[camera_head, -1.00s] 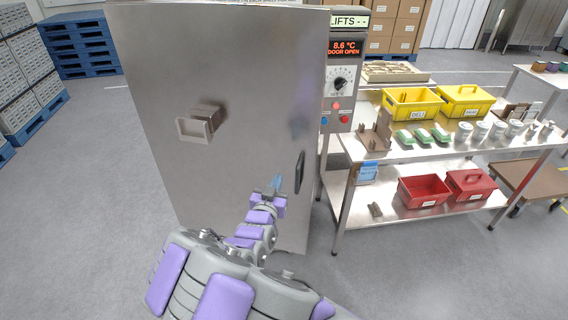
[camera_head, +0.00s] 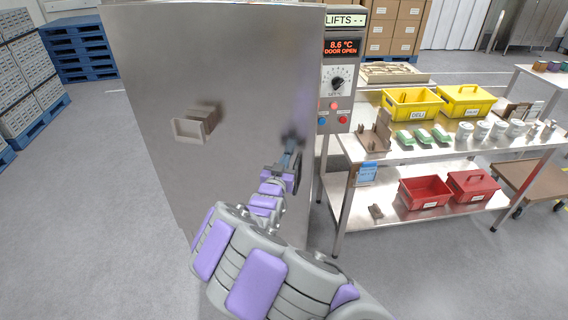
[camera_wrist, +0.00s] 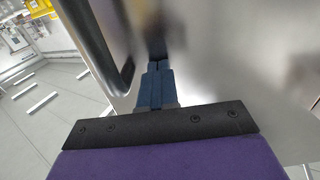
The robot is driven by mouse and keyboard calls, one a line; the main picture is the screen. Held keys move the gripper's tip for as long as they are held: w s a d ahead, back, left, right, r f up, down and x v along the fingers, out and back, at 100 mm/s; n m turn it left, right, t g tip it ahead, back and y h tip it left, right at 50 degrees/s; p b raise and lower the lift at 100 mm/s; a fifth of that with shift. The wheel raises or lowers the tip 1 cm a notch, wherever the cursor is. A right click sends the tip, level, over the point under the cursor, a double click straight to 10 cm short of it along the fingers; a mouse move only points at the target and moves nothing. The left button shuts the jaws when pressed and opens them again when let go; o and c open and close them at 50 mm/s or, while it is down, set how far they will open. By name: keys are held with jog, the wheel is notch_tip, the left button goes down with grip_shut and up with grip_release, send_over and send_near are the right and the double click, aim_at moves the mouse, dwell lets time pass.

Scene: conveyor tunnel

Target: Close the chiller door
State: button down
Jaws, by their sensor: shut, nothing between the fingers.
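The chiller door (camera_head: 215,75) is a large grey steel panel filling the middle of the head view. The display beside it (camera_head: 341,46) reads 8.6 °C and DOOR OPEN. A dark handle (camera_head: 298,172) is on the door's right side; it also shows in the wrist view (camera_wrist: 100,45), left of the fingers. My gripper (camera_head: 291,146) is shut and empty, at the door's right part beside the handle. In the wrist view its blue fingers (camera_wrist: 156,84) are together and point at the steel surface. I cannot tell whether the tips touch it.
A small box-like bracket (camera_head: 190,129) sticks out of the door's left half. A steel table (camera_head: 440,148) stands to the right, with yellow bins (camera_head: 412,104), red bins (camera_head: 424,192) and small items. The floor (camera_head: 80,230) on the left is clear.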

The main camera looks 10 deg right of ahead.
jog(key=shift+a, duration=0.25)
